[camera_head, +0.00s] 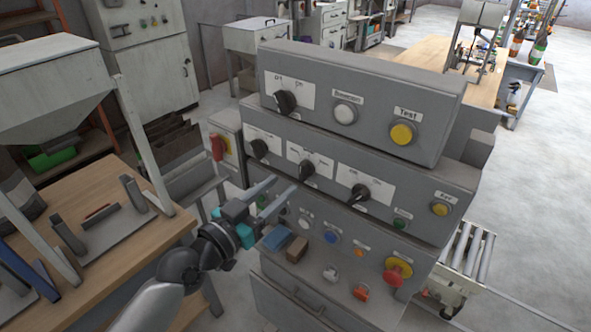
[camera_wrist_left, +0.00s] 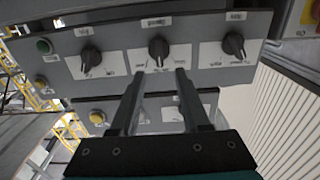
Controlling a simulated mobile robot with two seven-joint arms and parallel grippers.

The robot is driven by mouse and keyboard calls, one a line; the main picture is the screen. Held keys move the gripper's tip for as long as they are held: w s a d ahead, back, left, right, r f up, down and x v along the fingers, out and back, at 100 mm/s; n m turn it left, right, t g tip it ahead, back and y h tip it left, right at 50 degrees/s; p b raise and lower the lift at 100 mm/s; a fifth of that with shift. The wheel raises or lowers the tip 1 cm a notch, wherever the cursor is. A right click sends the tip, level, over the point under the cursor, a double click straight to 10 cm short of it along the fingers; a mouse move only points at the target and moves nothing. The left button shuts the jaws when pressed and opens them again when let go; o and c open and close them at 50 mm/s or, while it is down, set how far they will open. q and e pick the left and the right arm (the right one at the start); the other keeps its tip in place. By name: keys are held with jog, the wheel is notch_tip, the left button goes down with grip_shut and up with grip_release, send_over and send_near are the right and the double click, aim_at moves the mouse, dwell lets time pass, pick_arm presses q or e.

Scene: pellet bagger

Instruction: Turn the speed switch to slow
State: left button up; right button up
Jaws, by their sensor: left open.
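A row of three black rotary switches is on the middle tier of the grey control panel: a left one (camera_head: 260,148), a middle one (camera_head: 307,169) and a right one (camera_head: 360,191). My left gripper (camera_head: 283,187) is open and empty, just below and left of the middle switch. In the left wrist view the panel appears upside down; the middle switch (camera_wrist_left: 158,48) is ahead of and between the fingertips (camera_wrist_left: 159,73), apparently not touching. My right gripper is out of view.
Above is another black switch (camera_head: 285,102) with a yellow button (camera_head: 403,133). Below the row are small buttons and a red emergency-stop knob (camera_head: 398,271). A red-handled switch (camera_head: 217,146) is on the left side. A wooden table (camera_head: 150,238) stands left.

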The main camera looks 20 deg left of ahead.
aim_at(300, 170)
pick_arm(q)
jog(key=shift+p+x, duration=0.35)
jog(key=shift+x, duration=2.75)
grip_shut()
